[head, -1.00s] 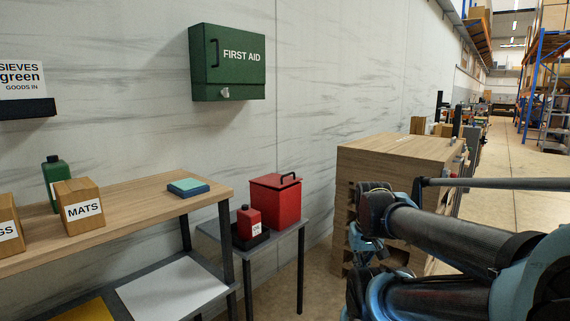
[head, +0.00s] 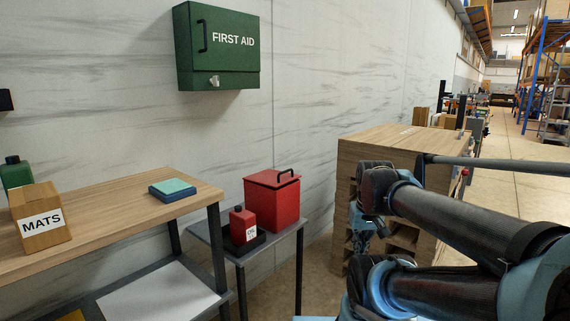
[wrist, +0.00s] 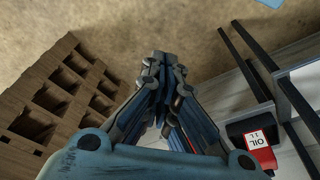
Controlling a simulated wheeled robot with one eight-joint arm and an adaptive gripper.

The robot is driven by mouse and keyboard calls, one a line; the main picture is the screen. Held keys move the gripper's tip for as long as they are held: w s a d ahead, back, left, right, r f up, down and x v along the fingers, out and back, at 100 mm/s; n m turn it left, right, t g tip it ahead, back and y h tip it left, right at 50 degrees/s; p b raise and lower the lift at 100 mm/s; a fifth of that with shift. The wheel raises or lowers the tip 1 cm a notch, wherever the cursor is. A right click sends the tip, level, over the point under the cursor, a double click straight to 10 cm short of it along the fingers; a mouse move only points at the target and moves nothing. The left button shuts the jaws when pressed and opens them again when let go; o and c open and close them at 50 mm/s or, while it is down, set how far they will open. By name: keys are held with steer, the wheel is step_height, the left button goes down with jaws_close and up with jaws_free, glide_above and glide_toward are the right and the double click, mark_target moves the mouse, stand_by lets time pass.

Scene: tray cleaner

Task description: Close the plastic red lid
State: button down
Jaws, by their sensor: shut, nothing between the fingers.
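A red bin (head: 278,206) stands on a small grey table against the wall in the head view. The picture is too small to tell whether the lid sits fully down. My gripper (wrist: 165,62) is shut and empty in the wrist view, pointing over the floor. In the head view my gripper (head: 362,240) is partly hidden by my arm, to the right of the bin and apart from it.
A red oil bottle (head: 240,227) stands in a black tray in front of the bin; it also shows in the wrist view (wrist: 262,150). A wooden shelf (head: 120,211) is at left. A green first aid box (head: 218,48) hangs above.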

steer(key=w+a+r+n+y, duration=0.25)
steer(key=w+a+r, duration=0.55)
steer(key=w, duration=0.4)
steer(key=w+a+r+n+t+y, duration=0.1)
steer(key=w+a+r+n, duration=0.35)
steer(key=w+r, duration=0.6)
steer(key=w+a+r+n+y, duration=0.1)
steer(key=w+a+r+n, duration=0.1)
steer(key=w+a+r, duration=0.9)
steer(key=shift+n, duration=0.3)
steer(key=w+f, duration=0.2)
steer(key=f, duration=0.3)
steer(key=w+f, duration=0.2)
steer(key=f, duration=0.3)
steer(key=w+f, duration=0.2)
steer(key=f, duration=0.2)
steer(key=shift+f, duration=0.4)
steer(key=shift+d+f, duration=0.15)
steer(key=shift+f, duration=0.35)
